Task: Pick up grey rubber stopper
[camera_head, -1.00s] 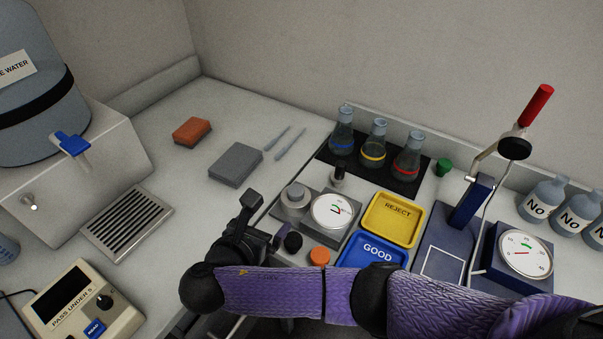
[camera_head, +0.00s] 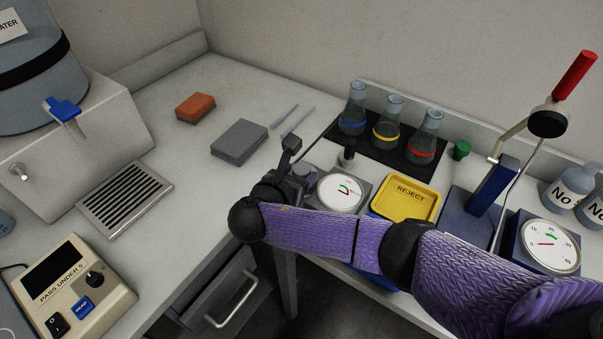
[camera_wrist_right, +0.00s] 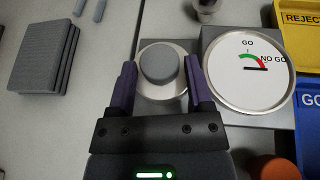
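The grey rubber stopper (camera_wrist_right: 158,63) shows in the right wrist view as a round grey top on a pale round plate (camera_wrist_right: 163,88) beside the GO / NO GO dial. My right gripper (camera_wrist_right: 160,70) is open, with one finger on either side of the stopper and visible gaps between. I cannot tell how high the fingertips are above the plate. In the head view the right gripper (camera_head: 289,163) hides most of the plate area. My left gripper is in neither view.
The GO / NO GO dial (camera_wrist_right: 250,68) stands close to the right finger. The yellow REJECT tray (camera_head: 405,198) and flasks (camera_head: 388,123) are further right and behind. Grey pads (camera_head: 239,142) and a red sponge (camera_head: 195,108) lie left, with bare worktop around them.

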